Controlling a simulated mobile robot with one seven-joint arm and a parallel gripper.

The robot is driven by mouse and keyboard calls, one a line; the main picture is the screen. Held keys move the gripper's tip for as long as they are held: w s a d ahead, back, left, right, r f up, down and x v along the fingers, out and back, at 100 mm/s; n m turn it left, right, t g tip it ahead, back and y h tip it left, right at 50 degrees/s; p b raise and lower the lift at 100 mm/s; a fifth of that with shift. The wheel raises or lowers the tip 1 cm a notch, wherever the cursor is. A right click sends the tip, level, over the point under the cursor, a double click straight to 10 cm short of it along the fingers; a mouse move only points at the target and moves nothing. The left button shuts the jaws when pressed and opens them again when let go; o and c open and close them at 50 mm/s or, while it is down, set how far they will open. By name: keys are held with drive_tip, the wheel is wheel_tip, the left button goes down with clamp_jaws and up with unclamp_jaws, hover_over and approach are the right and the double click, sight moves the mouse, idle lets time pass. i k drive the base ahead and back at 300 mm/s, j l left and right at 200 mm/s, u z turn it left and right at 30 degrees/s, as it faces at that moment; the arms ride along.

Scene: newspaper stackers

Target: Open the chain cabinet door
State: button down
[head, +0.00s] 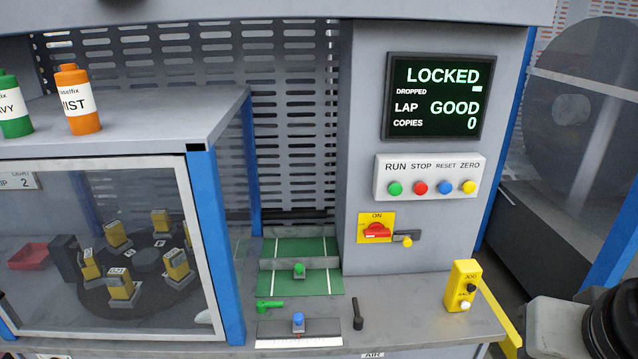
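A cabinet with a clear front panel in a pale frame (208,245) stands at the left, with blue posts at its side. The panel looks closed. Behind it, several yellow-and-grey blocks stand on a dark round carousel. No label reading "chain" is legible, so I cannot tell whether this is the chain cabinet. A grey and black part of my arm shows at the lower right edge; my gripper's fingers are not in view.
A screen (436,97) reads LOCKED above a button panel (427,178). A red switch (377,231) marked ON and a yellow jog box (465,286) are below. Green plates (315,247) and small handles lie on the bench (420,322). Green and orange bottles (78,100) stand on top left.

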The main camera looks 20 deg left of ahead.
sight(178, 161)
drive_tip(key=u, duration=1.8)
drive_tip(key=i+j+u, duration=0.15)
drive_tip(key=u, duration=0.55)
drive_tip(key=i+j+u, duration=0.1)
drive_tip(key=i, duration=0.3)
drive_tip(key=i+j, duration=0.2)
drive_tip(key=i, duration=0.2)
drive_tip(key=u, duration=0.05)
